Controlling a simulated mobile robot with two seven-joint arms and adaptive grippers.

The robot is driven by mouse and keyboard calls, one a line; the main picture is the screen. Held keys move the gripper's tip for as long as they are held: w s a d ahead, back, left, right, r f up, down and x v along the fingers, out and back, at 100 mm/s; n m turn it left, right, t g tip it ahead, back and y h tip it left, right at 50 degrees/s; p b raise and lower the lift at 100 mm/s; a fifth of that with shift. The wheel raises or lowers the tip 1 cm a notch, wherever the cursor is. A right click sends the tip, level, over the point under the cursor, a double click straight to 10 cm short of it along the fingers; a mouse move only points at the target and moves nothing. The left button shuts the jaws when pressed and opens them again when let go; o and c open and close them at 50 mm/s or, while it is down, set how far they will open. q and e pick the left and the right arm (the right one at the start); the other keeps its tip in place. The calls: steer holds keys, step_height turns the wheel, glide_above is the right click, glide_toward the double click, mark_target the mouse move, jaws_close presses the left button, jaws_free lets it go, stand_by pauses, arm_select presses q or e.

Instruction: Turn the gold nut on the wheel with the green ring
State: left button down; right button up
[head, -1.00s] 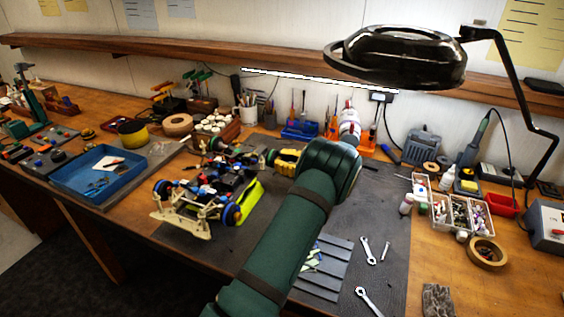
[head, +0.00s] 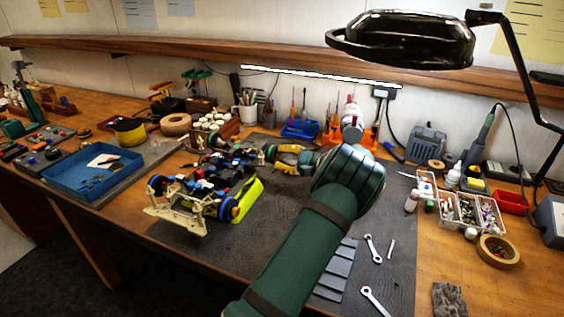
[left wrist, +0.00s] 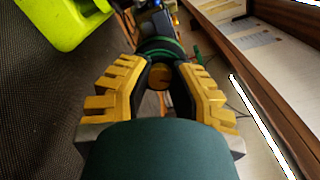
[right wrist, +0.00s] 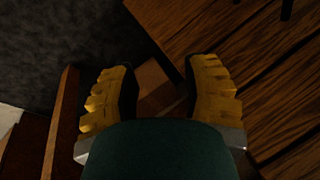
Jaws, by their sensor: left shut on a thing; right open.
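The RC car chassis (head: 205,190) stands on the dark mat with blue-rimmed wheels and a lime-green body side. My left gripper (head: 277,155) is at its far right corner. In the left wrist view, the yellow fingers of my left gripper (left wrist: 160,68) are closed on both sides of the gold nut (left wrist: 158,78). The wheel with the green ring (left wrist: 160,48) lies just beyond the fingertips. The fingers partly hide the nut. My right gripper (right wrist: 158,75) is open and empty in the right wrist view, apart from the car.
A blue tray (head: 73,188) lies left of the car. Wrenches (head: 371,248) lie on the mat right of my left arm, beside a grey ribbed tray (head: 337,280). A black lamp (head: 405,42) hangs above right. The mat in front of the car is clear.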

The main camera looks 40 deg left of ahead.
arm_select(q)
steer(key=n+b, duration=0.1)
steer(key=n, duration=0.1)
steer(key=shift+n, duration=0.4)
steer(key=shift+n+b, duration=0.4)
steer(key=shift+n, duration=1.1)
steer(key=c, duration=0.8)
jaws_free()
steer(key=shift+s+a, duration=0.1)
steer(key=v, duration=1.2)
